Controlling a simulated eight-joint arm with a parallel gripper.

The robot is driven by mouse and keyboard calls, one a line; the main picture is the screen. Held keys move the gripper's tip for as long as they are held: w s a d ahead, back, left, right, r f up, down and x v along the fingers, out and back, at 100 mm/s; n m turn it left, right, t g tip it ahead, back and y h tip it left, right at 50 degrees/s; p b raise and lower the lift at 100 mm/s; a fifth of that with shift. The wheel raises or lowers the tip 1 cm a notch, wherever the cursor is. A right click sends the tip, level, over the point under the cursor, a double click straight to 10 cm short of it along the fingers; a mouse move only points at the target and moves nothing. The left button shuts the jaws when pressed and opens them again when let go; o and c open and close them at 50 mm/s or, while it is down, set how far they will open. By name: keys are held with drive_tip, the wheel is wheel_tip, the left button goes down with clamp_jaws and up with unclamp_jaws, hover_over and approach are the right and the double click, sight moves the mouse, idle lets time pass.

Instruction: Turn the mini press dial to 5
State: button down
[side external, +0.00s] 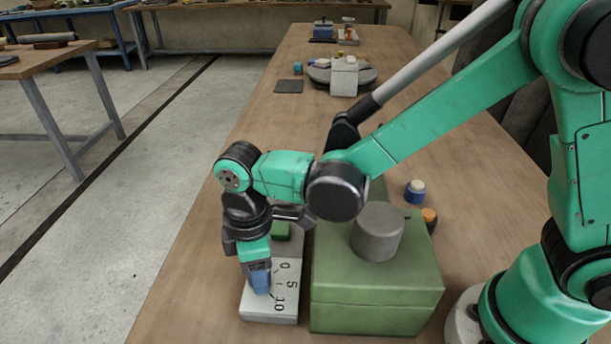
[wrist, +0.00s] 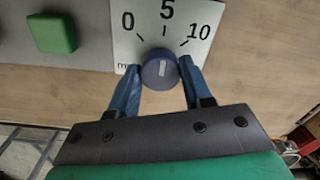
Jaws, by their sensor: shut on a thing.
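The mini press dial (wrist: 160,70) is a round dark blue knob on a white plate (wrist: 123,51) marked 0, 5 and 10. In the wrist view its short white mark stands about upright, towards the 5 at the top. My gripper (wrist: 160,76) has its two blue fingers on either side of the knob and is shut on it. In the side view my gripper (side external: 260,283) points down at the plate (side external: 262,313) and hides the knob. The printed name on the plate is mostly hidden.
A green block (wrist: 51,33) sits on the grey base beside the plate. A green box (side external: 375,290) with a grey cylinder (side external: 377,232) stands close at the right in the side view. Small blue and orange-topped items (side external: 429,215) lie behind it. The bench's left edge is near.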

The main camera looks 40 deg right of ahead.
idle(0.4)
drive_tip(key=shift+c, duration=1.9)
unclamp_jaws()
drive_tip(key=shift+w+r, duration=0.1)
drive_tip(key=shift+r, duration=2.7)
